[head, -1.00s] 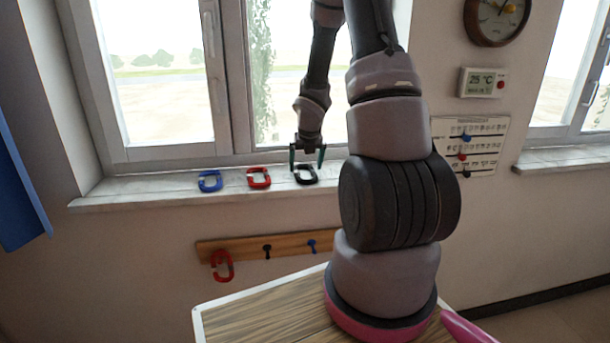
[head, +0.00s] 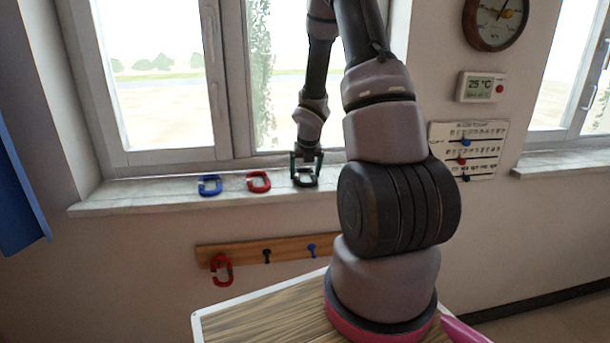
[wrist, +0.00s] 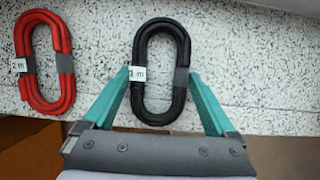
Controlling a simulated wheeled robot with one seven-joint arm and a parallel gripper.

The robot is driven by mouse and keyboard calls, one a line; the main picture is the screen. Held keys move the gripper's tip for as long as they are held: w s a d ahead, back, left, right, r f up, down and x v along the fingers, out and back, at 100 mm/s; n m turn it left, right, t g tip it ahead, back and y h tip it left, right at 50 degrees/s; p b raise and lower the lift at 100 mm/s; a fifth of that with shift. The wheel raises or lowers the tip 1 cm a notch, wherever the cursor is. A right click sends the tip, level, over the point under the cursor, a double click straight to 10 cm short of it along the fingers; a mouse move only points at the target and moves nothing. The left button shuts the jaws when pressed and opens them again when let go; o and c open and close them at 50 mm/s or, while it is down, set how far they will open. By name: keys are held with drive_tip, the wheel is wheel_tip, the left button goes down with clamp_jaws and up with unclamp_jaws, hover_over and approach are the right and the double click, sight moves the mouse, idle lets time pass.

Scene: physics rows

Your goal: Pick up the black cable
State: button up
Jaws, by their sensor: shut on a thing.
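The black cable (head: 304,182) is a coiled oval loop with a grey band and a white tag. It lies on the window sill (head: 130,195), at the right end of a row of coils. In the wrist view the black cable (wrist: 139,95) lies between the two green fingers. My gripper (head: 306,168) reaches down to the sill and is shut on the black cable, one finger at each long side. My gripper also shows in the wrist view (wrist: 160,85).
A red cable (head: 258,182) and a blue cable (head: 210,185) lie to the left on the sill. Below is a wooden rail (head: 235,252) with a red coil (head: 221,270) hanging from it and black and blue hooks. The window stands right behind the sill.

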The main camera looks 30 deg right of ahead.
wheel_tip(320, 180, up, 10)
drive_tip(key=shift+f, duration=0.15)
idle(0.4)
idle(0.5)
